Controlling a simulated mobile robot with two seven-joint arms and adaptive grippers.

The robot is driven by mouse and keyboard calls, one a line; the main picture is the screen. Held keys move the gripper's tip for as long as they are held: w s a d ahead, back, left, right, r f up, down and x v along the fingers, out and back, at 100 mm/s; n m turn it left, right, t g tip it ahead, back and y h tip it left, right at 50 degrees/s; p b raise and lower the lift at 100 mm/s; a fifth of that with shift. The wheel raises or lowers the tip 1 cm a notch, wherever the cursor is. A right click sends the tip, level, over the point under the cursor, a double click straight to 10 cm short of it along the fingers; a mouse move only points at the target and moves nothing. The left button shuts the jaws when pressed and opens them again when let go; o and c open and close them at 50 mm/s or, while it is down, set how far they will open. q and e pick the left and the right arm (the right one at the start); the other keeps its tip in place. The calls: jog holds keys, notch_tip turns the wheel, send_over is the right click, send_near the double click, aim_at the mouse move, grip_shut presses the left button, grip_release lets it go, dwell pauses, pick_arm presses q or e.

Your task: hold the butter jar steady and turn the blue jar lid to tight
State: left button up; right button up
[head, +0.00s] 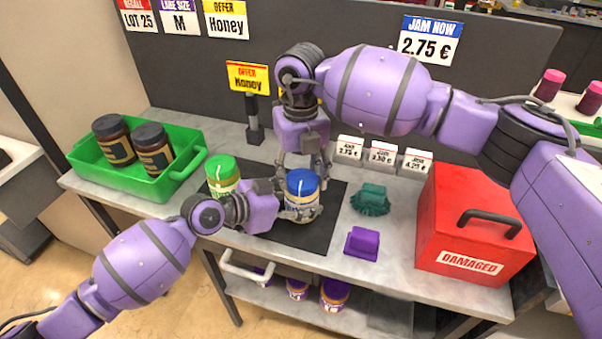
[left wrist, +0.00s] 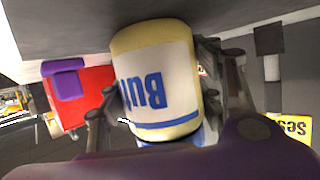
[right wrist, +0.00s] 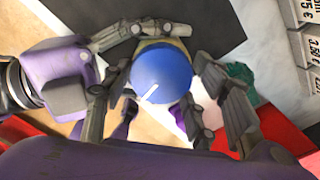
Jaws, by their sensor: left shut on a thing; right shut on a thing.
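The butter jar (head: 300,210), pale with a white label, stands upright on the dark mat. Its blue lid (head: 301,181) is on top. My left gripper (head: 296,214) comes in from the left and is shut around the jar body, low down. The jar's body (left wrist: 155,75) with its blue lettering fills the middle of the left wrist view, between the fingers. My right gripper (head: 304,178) points down from above, shut on the blue lid. In the right wrist view its fingers flank the lid (right wrist: 162,75), which bears a short white mark.
A green-lidded jar (head: 223,175) stands close left of the butter jar, beside my left gripper. A green crate (head: 133,187) with two dark jars is at the left. A teal brush (head: 371,199), a purple block (head: 362,243) and a red box (head: 468,225) lie to the right.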

aim_at(299, 179)
jog(key=shift+s+a, duration=0.15)
jog(key=shift+a, duration=0.1)
jog(key=o, duration=1.1)
jog(key=shift+d, duration=0.1)
notch_tip(299, 179, up, 12)
pick_arm(q)
jog(key=o, duration=1.7)
